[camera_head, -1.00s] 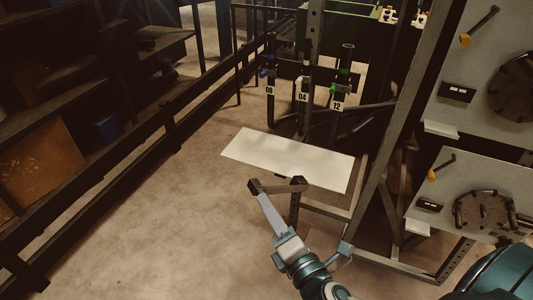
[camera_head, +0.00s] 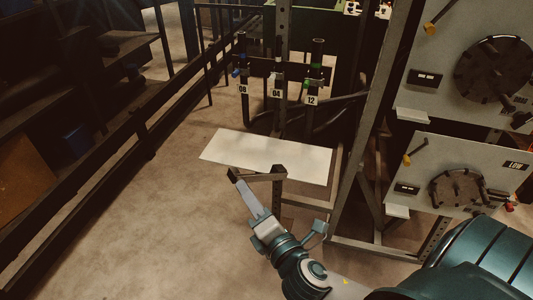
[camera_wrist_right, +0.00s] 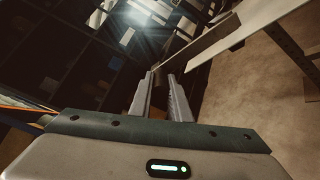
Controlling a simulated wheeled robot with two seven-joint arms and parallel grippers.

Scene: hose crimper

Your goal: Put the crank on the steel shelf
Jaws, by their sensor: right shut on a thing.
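The crank (camera_head: 262,177) is a dark brown-grey bar with a dark block at its left end. My right gripper (camera_head: 240,186) is shut on that left end. The bar reaches right, in front of the near edge of the steel shelf (camera_head: 265,153), a pale flat plate that looks bare. In the right wrist view the crank (camera_wrist_right: 205,42) runs from between the fingers (camera_wrist_right: 159,80) to the upper right, beside the shelf (camera_wrist_right: 243,22). I cannot tell the height gap between crank and shelf. My left gripper is out of view.
A steel post and frame (camera_head: 372,110) stand right of the shelf, with grey panels (camera_head: 440,165) bearing dark round dies and yellow-handled levers. Hoses tagged 08, 04 and 12 (camera_head: 311,100) hang behind the shelf. Dark racking (camera_head: 100,130) lines the left. Open floor (camera_head: 150,230) lies between.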

